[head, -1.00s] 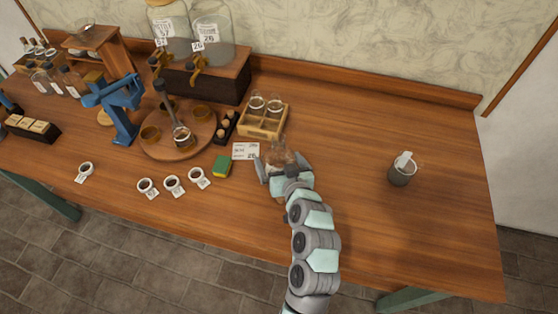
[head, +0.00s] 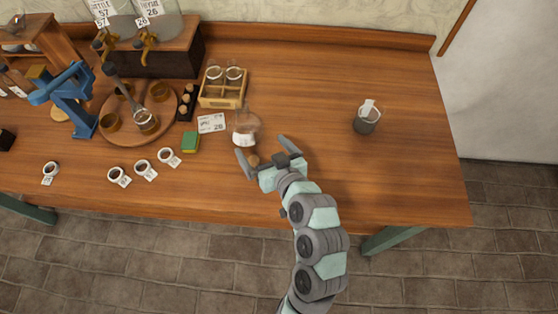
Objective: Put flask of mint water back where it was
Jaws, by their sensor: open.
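A clear glass flask with a white label (head: 245,128) stands on the wooden table, right of a white card and in front of the small wooden crate. My gripper (head: 259,144) is open and empty, just in front of the flask, with its fingers spread and pointing toward the back of the table. The flask is apart from the fingers as far as I can see. A small round brown thing, perhaps a cork (head: 253,160), shows between the fingers near the left one. I cannot read the flask's label.
The wooden crate (head: 222,103) holds glass flasks. A card (head: 211,123) and a green-and-yellow sponge (head: 190,142) lie left of the flask. A round wooden tray (head: 128,138) with cups is further left. A grey cup (head: 366,120) stands at right, with clear table around it.

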